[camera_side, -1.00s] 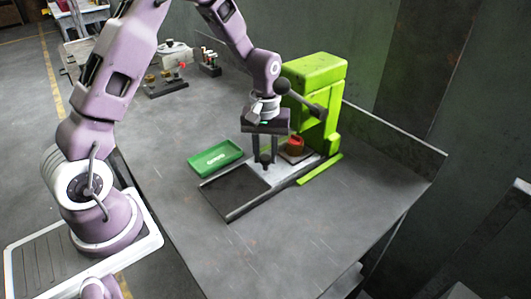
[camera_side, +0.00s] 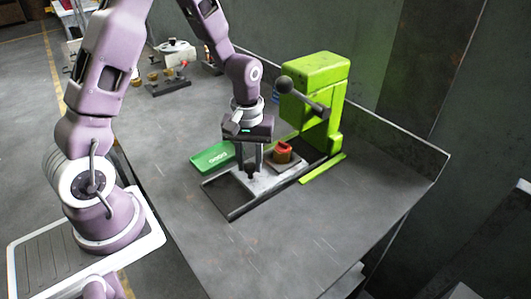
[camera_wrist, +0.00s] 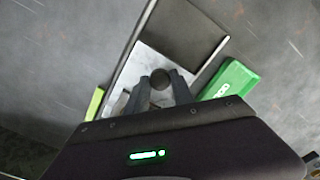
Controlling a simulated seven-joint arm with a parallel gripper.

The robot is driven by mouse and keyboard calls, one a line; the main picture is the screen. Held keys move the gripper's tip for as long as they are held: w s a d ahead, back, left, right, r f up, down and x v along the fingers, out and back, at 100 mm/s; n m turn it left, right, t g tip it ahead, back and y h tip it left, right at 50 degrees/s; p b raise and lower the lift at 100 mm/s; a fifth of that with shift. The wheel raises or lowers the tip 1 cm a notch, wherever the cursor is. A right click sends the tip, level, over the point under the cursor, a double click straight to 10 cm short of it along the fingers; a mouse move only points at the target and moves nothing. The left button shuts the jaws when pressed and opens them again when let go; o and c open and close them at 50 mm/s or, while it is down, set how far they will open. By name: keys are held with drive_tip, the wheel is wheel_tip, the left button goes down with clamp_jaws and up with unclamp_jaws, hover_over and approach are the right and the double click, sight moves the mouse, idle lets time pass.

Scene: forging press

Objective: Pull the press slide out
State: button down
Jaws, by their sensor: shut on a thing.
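The press slide (camera_side: 268,184) is a light grey plate in a dark rail frame (camera_side: 222,197) at the foot of the green press (camera_side: 318,80). It sits partly out of the press. A red and brown block (camera_side: 283,150) rests on its rear part. My gripper (camera_side: 251,173) points down and is shut on the slide's dark handle, whose round knob (camera_wrist: 160,77) shows between the fingers in the wrist view. The front of the rail bed is bare and dark. The wrist view also shows the slide plate (camera_wrist: 149,62); its rear is hidden by my gripper's body.
A green tray (camera_side: 210,158) lies just left of the rail. The press lever with a ball end (camera_side: 285,84) sticks out behind my gripper. Other fixtures (camera_side: 165,80) stand at the back left. The table front is clear.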

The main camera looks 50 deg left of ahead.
drive_tip(key=s, duration=0.7)
drive_tip(key=c, duration=1.1)
unclamp_jaws()
drive_tip(key=shift+r, duration=0.1)
wheel_tip(320, 180, up, 7)
